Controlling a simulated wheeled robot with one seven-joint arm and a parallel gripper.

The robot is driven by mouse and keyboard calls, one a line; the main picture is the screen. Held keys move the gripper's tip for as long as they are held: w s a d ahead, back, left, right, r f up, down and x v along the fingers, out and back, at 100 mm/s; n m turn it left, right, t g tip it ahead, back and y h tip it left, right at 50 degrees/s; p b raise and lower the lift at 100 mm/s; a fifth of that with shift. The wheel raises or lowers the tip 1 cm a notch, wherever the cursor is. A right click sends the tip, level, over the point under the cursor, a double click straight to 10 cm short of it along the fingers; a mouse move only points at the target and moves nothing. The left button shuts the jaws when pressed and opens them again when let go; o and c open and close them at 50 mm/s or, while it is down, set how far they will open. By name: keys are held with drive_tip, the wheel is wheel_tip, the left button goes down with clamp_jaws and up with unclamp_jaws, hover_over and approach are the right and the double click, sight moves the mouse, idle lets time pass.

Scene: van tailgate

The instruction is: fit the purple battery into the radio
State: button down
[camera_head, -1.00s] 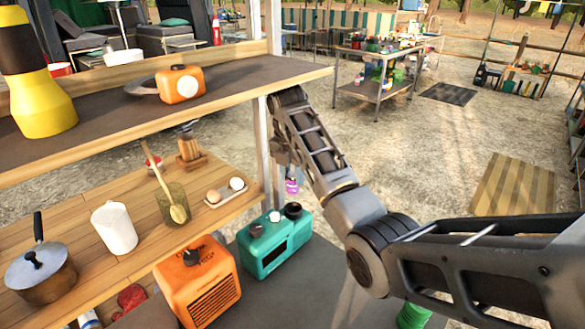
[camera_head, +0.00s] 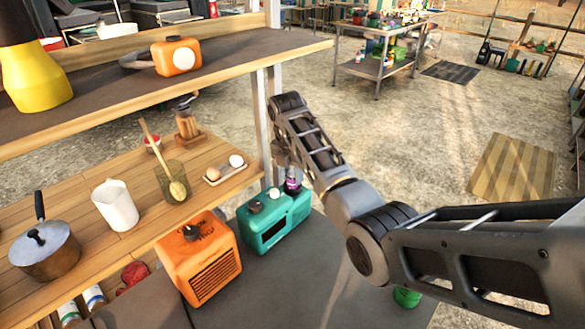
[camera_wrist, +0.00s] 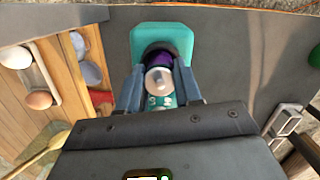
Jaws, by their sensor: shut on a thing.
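The teal radio (camera_head: 268,233) stands on the dark lower surface beside the wooden shelf. It also shows in the wrist view (camera_wrist: 177,41), below my gripper. My gripper (camera_wrist: 158,88) is shut on the purple battery (camera_wrist: 155,62), whose pale end with a small cap faces the wrist camera. In the head view the purple battery (camera_head: 293,184) is upright at the right end of the radio's top, over or in a dark round opening there. How deep it sits is hidden by the fingers and the battery itself.
An orange heater-like box (camera_head: 205,262) stands left of the radio. The wooden shelf (camera_head: 140,222) holds a pot (camera_head: 45,252), a white jug (camera_head: 116,206), a glass with a spoon (camera_head: 172,185) and an egg tray (camera_head: 226,173). A dark upper shelf (camera_head: 120,98) overhangs. A green object (camera_head: 407,298) lies right.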

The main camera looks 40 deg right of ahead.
drive_tip(key=shift+f, duration=0.15)
drive_tip(key=c, duration=0.7)
unclamp_jaws()
drive_tip(key=shift+s+a+r+b, duration=0.1)
drive_tip(key=shift+a+r+b, duration=0.05)
drive_tip(key=shift+r, duration=1.15)
drive_tip(key=shift+w+a+r+b, duration=0.1)
drive_tip(key=shift+a+r+b, duration=0.1)
drive_tip(key=shift+r, duration=1.1)
drive_tip(key=shift+s+a+r+b, duration=0.1)
drive_tip(key=shift+r+b, duration=0.05)
drive_tip(key=shift+r, duration=1.15)
